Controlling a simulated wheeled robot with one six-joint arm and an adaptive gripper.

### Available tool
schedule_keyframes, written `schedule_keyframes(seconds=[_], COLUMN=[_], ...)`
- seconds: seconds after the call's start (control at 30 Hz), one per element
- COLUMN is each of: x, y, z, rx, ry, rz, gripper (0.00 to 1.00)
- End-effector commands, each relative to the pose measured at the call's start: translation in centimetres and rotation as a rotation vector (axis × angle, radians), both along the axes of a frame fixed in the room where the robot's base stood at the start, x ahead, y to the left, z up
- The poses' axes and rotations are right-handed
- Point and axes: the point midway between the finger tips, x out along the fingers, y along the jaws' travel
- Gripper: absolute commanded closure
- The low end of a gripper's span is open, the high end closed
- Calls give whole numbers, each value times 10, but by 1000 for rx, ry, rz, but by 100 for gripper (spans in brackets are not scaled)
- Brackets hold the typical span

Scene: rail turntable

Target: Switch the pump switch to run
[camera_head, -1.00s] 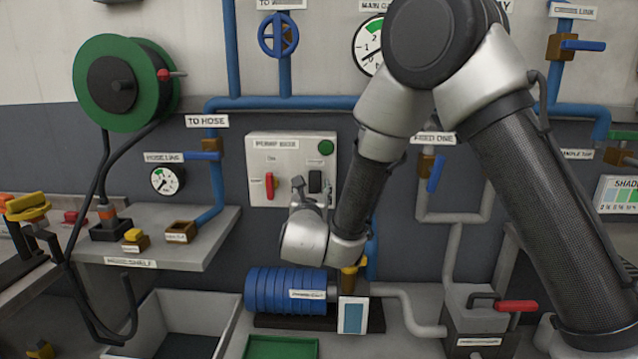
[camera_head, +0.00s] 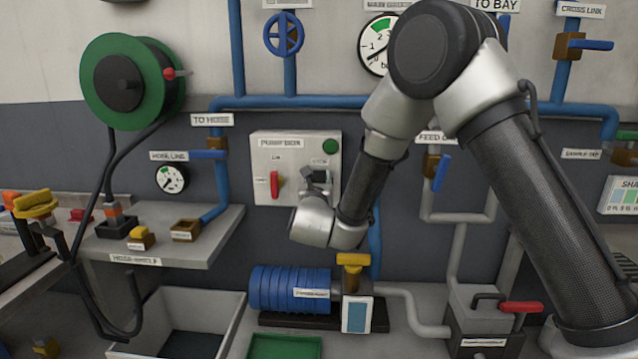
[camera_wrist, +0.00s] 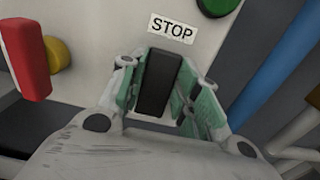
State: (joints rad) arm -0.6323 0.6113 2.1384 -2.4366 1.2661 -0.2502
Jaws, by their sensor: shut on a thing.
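The pump box (camera_head: 262,148) is a pale panel on the wall. It carries a black switch (camera_wrist: 158,85) on its right side, with a STOP label (camera_wrist: 171,28) above it in the wrist view. A red lever (camera_head: 275,185) is on the left of the box and also shows in the wrist view (camera_wrist: 27,60). My gripper (camera_head: 318,180) is at the black switch. In the wrist view its two greenish fingers (camera_wrist: 160,90) stand on either side of the switch, shut on it. In the head view the gripper mostly hides the switch.
A green round button (camera_head: 330,146) is at the box's upper right. Below are a blue pump motor (camera_head: 285,289) and a yellow-handled valve (camera_head: 350,260). A blue pipe (camera_head: 375,230) runs down beside my arm. The hose shelf (camera_head: 190,247) is at left.

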Motion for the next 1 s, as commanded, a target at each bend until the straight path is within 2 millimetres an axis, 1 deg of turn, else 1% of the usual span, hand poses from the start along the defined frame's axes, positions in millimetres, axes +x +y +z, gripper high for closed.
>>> schedule_keyframes(seconds=[0.17, 0.43, 0.6, 0.93, 0.97, 1.0], x=[0, -2, -3, -4, -4, -4], y=[0, 0, 0, 0, 0, 0], z=[-3, -10, -11, -10, -10, -10], rx=[-5, -14, -14, -14, -14, -14], ry=[-37, -285, -385, -400, -400, -400], rz=[-1, -1, 0, 1, 1, 1], gripper=[92, 92, 92, 92, 63, 55])
